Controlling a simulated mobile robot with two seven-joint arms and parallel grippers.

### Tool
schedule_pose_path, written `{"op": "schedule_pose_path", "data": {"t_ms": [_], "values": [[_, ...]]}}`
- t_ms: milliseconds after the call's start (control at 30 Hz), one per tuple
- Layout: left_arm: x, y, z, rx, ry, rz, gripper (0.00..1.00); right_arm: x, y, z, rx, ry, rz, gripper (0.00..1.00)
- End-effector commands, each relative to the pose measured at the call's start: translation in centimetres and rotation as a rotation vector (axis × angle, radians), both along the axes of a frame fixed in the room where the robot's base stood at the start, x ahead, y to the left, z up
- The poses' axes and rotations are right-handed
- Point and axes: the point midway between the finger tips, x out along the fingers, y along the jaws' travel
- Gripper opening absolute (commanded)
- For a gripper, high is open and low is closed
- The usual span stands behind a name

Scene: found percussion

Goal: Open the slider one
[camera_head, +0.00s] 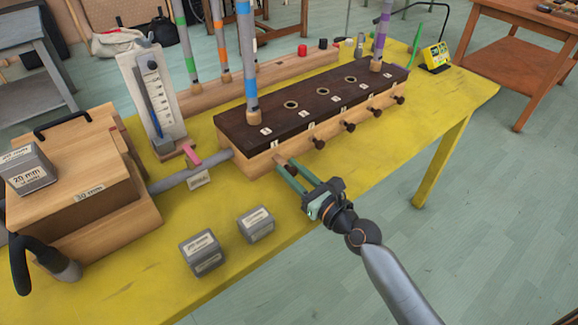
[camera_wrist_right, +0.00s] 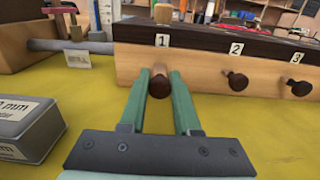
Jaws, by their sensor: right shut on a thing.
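Slider one is a dark round knob (camera_wrist_right: 159,87) under the label "1" on the front of a wooden wind chest (camera_head: 263,164) with a dark top. In the right wrist view the two green fingers of my right gripper (camera_wrist_right: 160,80) stand on either side of this knob and are shut on it. In the head view the right gripper (camera_head: 285,168) reaches the chest's near left end, and its fingers largely hide the knob. The knobs of slider two (camera_head: 319,143) and slider three (camera_head: 349,126) stick out farther along the front. My left gripper is not in view.
Two grey weight blocks (camera_head: 203,252) (camera_head: 256,224) lie on the yellow table (camera_head: 330,195) left of my right gripper. A grey pipe (camera_head: 190,176) joins the wooden bellows box (camera_head: 110,211) to the chest. A blue-banded pipe (camera_head: 249,75) stands on the chest's left end.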

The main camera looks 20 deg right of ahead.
Motion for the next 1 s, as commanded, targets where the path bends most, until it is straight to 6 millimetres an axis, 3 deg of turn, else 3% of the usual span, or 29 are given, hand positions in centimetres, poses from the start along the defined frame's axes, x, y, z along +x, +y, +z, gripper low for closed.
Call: {"op": "schedule_pose_path", "data": {"t_ms": [67,100,333,733,1000], "values": [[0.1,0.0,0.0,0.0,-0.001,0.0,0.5,0.0,0.0,0.0,-0.001,-0.001,-0.001,0.0],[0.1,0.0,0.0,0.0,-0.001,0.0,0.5,0.0,0.0,0.0,-0.001,-0.001,-0.001,0.34],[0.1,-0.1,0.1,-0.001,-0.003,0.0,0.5,0.0,0.0,0.0,-0.001,-0.001,-0.001,0.6],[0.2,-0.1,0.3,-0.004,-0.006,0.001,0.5,-0.7,-0.3,0.0,-0.002,0.0,-0.001,0.61],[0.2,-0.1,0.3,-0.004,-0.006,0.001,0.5,-5.2,-1.9,-0.2,-0.003,0.003,0.0,0.61]]}}
